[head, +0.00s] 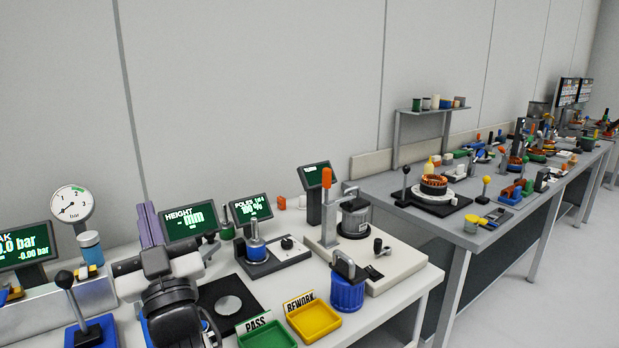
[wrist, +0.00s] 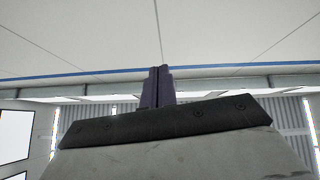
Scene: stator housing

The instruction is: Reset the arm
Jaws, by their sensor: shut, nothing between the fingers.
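My gripper (head: 150,225) stands above the left part of the white bench in the head view. Its two purple-grey fingers point upward and are pressed together with nothing between them. In the wrist view the shut fingers (wrist: 158,88) point up past the dark gripper edge, toward a pale panelled surface. My gripper touches no object that I can see. My arm hides part of the bench behind and below it.
The white bench (head: 405,300) carries a pressure gauge (head: 72,204), a height display (head: 190,222), a blue housing (head: 347,291), a green PASS tray (head: 268,335) and a yellow REWORK tray (head: 314,320). A grey bench (head: 440,215) with several fixtures stands at right. The wall is behind.

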